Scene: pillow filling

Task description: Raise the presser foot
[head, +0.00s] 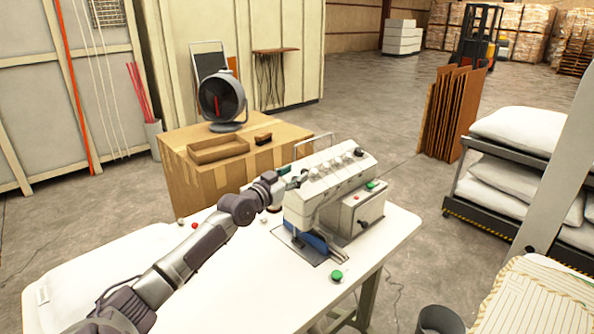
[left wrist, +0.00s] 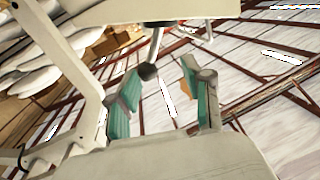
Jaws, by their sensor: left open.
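The white sewing machine (head: 325,185) stands on the white table (head: 215,290). My left gripper (head: 297,179) is at the upper left side of the machine's head. In the left wrist view, its two teal-padded fingers (left wrist: 158,78) are spread apart. A lever with a dark round knob (left wrist: 148,71) shows between the fingers, nearer the left one. It hangs below a pale part of the machine (left wrist: 165,10). I cannot tell whether a finger touches the knob. The presser foot is too small to make out near the blue part (head: 318,244) low on the machine. My right gripper is not in view.
A green button (head: 337,275) is on the table's front right. A control box (head: 362,212) adjoins the machine. A cardboard box (head: 185,178) behind the table carries a fan (head: 221,100) and a shallow tray (head: 218,150). White pillows (head: 520,129) lie on a rack at right.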

